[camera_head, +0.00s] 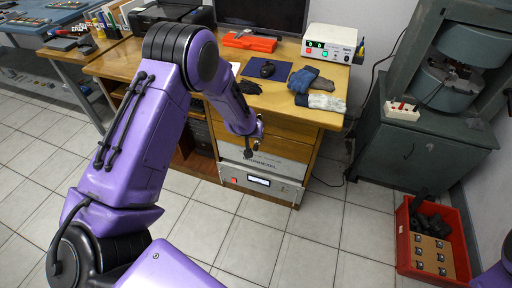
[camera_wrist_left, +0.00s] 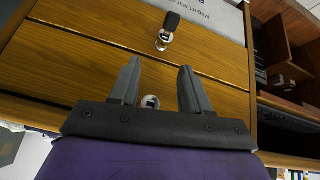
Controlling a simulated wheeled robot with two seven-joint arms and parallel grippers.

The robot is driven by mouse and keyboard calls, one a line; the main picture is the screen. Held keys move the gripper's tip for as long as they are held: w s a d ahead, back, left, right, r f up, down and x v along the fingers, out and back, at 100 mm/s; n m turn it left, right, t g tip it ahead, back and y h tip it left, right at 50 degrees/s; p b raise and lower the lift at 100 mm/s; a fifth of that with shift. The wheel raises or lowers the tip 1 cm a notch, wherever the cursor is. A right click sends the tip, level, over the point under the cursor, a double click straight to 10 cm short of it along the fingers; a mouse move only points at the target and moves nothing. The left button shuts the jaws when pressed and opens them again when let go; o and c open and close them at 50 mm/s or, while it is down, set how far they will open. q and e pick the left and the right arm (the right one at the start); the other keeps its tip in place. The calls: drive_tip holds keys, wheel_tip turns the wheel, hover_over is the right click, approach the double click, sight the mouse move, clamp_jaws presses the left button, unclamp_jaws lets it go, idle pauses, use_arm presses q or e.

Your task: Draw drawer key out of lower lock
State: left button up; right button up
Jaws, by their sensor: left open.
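The drawer key (camera_wrist_left: 171,21) has a black head and stands in a round silver lock (camera_wrist_left: 164,41), near the top of the left wrist view. That view looks upside down, so this lock is on the lower drawer. A second silver lock (camera_wrist_left: 150,102) with no key visible shows between my fingers. My left gripper (camera_wrist_left: 159,66) is open and empty, its fingertips apart from the key, which lies beyond them. In the head view the left gripper (camera_head: 250,146) is in front of the desk drawers; I cannot make out the key there. My right gripper is not in view.
The wooden desk (camera_head: 277,100) carries gloves (camera_head: 318,90), a mouse on a dark pad (camera_head: 267,69) and a white instrument (camera_head: 330,42). A white equipment case (camera_head: 262,181) sits below the drawers. A red crate (camera_head: 432,240) stands on the floor at right. The tiled floor in front is clear.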

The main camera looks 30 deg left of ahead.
sight(255, 147)
use_arm(q)
drive_tip(key=f+b, duration=0.2)
drive_tip(key=b, duration=0.1)
drive_tip(key=f+m+g+b, duration=0.1)
drive_tip(key=f+b, duration=0.2)
drive_tip(key=w+f+g+b, duration=0.1)
drive_tip(key=f+b, duration=0.1)
drive_tip(key=b, duration=0.1)
drive_tip(key=shift+w+a+f, duration=0.1)
drive_tip(key=shift+a+f, duration=0.25)
drive_tip(key=shift+w+f, duration=0.15)
drive_tip(key=shift+f, duration=0.1)
drive_tip(key=shift+x, duration=0.85)
drive_tip(key=shift+r, duration=0.1)
drive_tip(key=c, duration=0.8)
drive_tip(key=shift+c, duration=0.2)
